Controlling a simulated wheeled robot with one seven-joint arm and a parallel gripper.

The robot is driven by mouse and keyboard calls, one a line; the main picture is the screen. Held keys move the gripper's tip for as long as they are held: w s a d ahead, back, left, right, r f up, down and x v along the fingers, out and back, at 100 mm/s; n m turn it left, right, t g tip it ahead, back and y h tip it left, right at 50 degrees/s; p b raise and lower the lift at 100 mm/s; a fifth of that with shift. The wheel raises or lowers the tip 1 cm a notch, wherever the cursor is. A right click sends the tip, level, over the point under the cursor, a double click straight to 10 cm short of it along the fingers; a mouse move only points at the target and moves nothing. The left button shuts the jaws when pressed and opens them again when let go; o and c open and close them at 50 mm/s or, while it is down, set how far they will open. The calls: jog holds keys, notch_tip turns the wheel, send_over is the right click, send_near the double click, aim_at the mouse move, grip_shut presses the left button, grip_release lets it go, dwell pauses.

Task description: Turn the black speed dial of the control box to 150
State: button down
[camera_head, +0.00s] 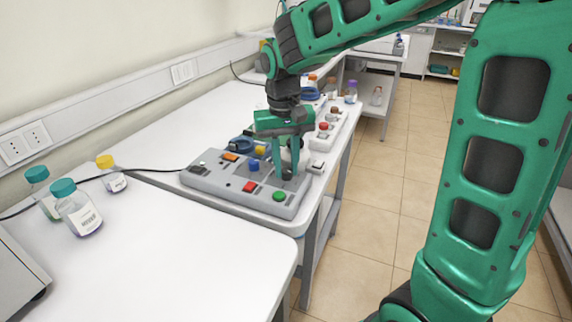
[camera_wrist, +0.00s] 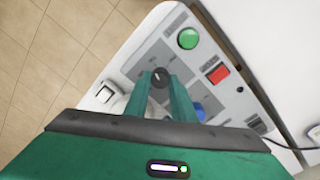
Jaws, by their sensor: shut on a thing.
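The control box (camera_head: 228,188) is a grey sloped panel on the white table in the head view, with red, green, blue, yellow and orange controls. It also fills the middle of the wrist view (camera_wrist: 150,55). The black speed dial (camera_wrist: 160,77) shows between my fingertips in the wrist view, with a light pointer mark on its top. My gripper (camera_head: 284,170) points down over the right part of the box. In the wrist view its green fingers (camera_wrist: 161,84) are shut on the dial. The number at the pointer is too small to read.
Near the dial are a green button (camera_wrist: 188,39), a red switch (camera_wrist: 217,73) and a partly hidden blue knob (camera_wrist: 199,112). A second control box (camera_head: 328,128) stands farther back. Bottles (camera_head: 78,207) with teal and yellow caps stand at the left. The near table is mostly clear.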

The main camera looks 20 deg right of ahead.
aim_at(284, 169)
jog(key=c, duration=1.5)
grip_release()
jog(key=shift+w+r, duration=0.1)
jog(key=shift+w, duration=0.05)
notch_tip(284, 169, up, 11)
jog(key=shift+a+f, duration=0.15)
jog(key=shift+f, duration=0.05)
jog(key=s+d+f+m, duration=0.2)
jog(key=s+d+f, duration=0.2)
jog(key=s+d, duration=0.8)
jog(key=s+d+f+m, duration=0.1)
jog(key=s+d+f, duration=0.1)
jog(key=s, duration=0.2)
jog(key=s+d+f, duration=0.2)
jog(key=s+f, duration=0.1)
jog(key=s, duration=0.2)
jog(key=s+d+f+m, duration=0.1)
jog(key=s+d+f, duration=0.1)
jog(key=s, duration=0.3)
jog(key=shift+d+f+m+y, duration=0.3)
jog(key=shift+d+f, duration=0.05)
jog(key=shift+f, duration=0.25)
